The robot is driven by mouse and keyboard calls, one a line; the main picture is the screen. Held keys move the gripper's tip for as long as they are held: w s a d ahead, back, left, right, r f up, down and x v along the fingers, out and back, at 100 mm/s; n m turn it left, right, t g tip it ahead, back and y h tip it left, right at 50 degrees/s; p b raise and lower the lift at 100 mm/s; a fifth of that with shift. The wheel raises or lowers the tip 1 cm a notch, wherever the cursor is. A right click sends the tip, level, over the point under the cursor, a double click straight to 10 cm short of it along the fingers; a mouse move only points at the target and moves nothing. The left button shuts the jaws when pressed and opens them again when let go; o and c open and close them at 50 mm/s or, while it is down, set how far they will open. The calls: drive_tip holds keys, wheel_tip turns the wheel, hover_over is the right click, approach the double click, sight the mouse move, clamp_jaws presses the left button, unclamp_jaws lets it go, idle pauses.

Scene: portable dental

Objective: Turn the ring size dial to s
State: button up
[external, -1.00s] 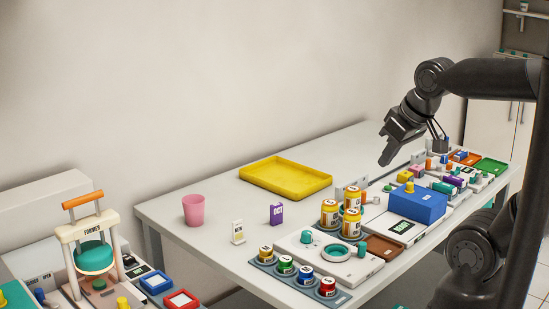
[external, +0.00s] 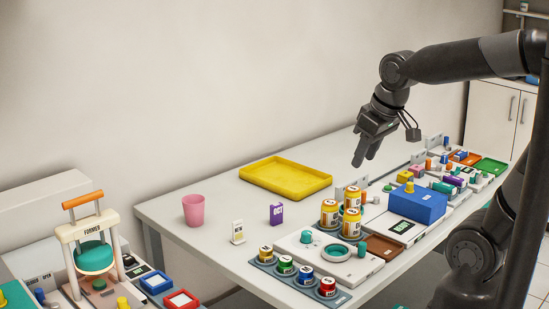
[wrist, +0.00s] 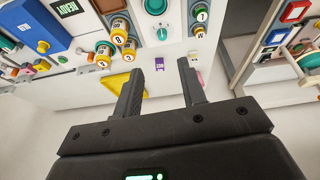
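My gripper (external: 365,160) is above the table, over the area behind the yellow jars. Its two fingers stand apart with nothing between them, as the wrist view shows (wrist: 160,90). A white panel (external: 289,244) near the front edge carries a teal knob (external: 307,237) and a teal-and-white ring (external: 337,252). The knob (wrist: 162,32) and the ring (wrist: 156,5) also show in the wrist view, beyond the fingertips. I cannot tell which part is the ring size dial, and no "s" mark is readable. The gripper touches none of these.
A blue box (external: 417,205) is to the right. A yellow tray (external: 285,178), pink cup (external: 194,210) and purple box (external: 276,214) sit at left.

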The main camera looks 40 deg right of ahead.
drive_tip(key=shift+o, duration=0.9)
drive_tip(key=w+f+n+g, duration=0.1)
drive_tip(key=w+f+g, duration=0.1)
drive_tip(key=w+f, duration=0.3)
drive_tip(key=w, duration=0.4)
drive_tip(key=shift+w+f, duration=0.2)
drive_tip(key=shift+f, duration=0.15)
drive_tip(key=n+g, duration=0.1)
drive_tip(key=g, duration=0.1)
approach(307, 232)
wheel_tip(307, 232, down, 9)
drive_tip(key=shift+w, duration=0.15)
drive_tip(key=c, duration=1)
